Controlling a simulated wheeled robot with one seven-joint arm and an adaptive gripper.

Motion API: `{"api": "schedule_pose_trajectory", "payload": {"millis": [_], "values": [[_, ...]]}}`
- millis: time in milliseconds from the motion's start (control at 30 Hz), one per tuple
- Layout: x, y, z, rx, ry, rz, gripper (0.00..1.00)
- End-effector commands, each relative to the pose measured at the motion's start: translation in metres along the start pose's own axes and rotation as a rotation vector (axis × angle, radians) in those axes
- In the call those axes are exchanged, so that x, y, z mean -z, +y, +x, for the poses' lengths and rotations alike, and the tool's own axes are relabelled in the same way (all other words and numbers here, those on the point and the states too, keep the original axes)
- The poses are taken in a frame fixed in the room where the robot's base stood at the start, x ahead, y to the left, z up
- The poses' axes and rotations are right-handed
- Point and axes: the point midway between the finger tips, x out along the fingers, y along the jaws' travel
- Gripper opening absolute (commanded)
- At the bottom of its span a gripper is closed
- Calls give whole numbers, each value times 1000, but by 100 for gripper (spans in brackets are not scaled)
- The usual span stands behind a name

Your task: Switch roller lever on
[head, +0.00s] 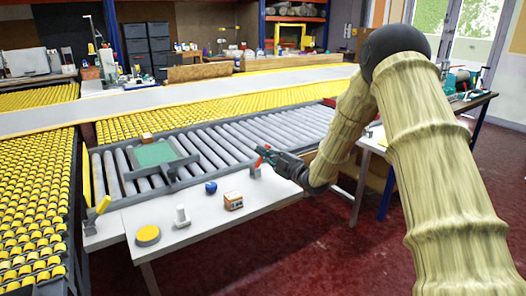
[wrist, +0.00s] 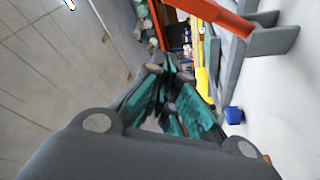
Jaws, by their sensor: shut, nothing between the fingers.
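A red lever (head: 261,156) stands on a small grey mount at the right part of the white bench by the rollers. It also shows large at the top right of the wrist view (wrist: 215,16), with its grey bracket (wrist: 272,40). A yellow lever (head: 103,205) leans at the bench's left end. Which one is the roller lever is not marked. My gripper (head: 268,154) is beside the red lever in the head view, partly overlapping it. Its teal fingers (wrist: 168,70) are shut and empty, apart from the lever in the wrist view.
The bench (head: 200,210) bears a blue item (head: 211,187), a small box (head: 233,200), a white post (head: 181,217) and a yellow disc (head: 148,236). A green-topped tray (head: 155,154) lies on the grey rollers (head: 250,130). The red floor at front is clear.

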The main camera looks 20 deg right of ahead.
Motion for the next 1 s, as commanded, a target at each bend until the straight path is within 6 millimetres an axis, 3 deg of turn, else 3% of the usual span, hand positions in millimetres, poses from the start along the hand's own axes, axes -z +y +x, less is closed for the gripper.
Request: {"api": "schedule_pose_trajectory", "payload": {"millis": [200,400,1000], "values": [[-1,-1,-40,-1,-2,0,0],[-1,-2,-62,0,-1,0,0],[0,-2,-70,-1,0,0,0]]}}
